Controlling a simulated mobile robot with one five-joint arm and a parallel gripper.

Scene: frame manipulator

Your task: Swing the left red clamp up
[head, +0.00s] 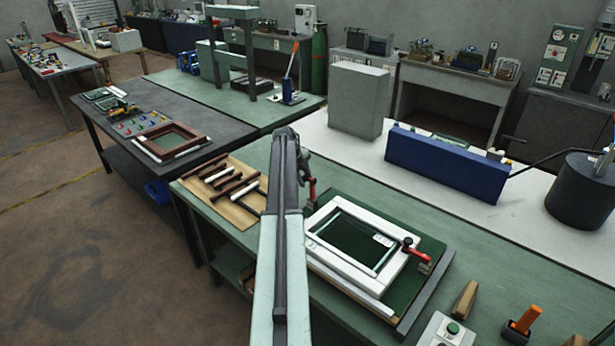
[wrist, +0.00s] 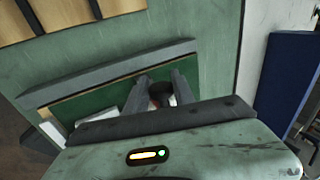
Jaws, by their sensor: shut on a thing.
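The left red clamp (head: 312,188) stands at the back left corner of the white frame (head: 335,262), partly hidden behind my arm. My gripper (head: 305,165) is at this clamp, mostly hidden by the arm in the head view. In the wrist view my gripper (wrist: 160,86) has its two fingers on either side of a dark and red part of the left clamp (wrist: 160,97), and is shut on it. The clamp's exact angle is hard to tell. The right red clamp (head: 416,253) lies low over the frame's right side.
The white frame lies on a green board with dark rails (head: 428,290) on the green bench. A long blue box (head: 445,165) and a pale block (head: 357,100) stand behind. A control box (head: 446,332) and an orange-handled tool (head: 526,320) are at front right.

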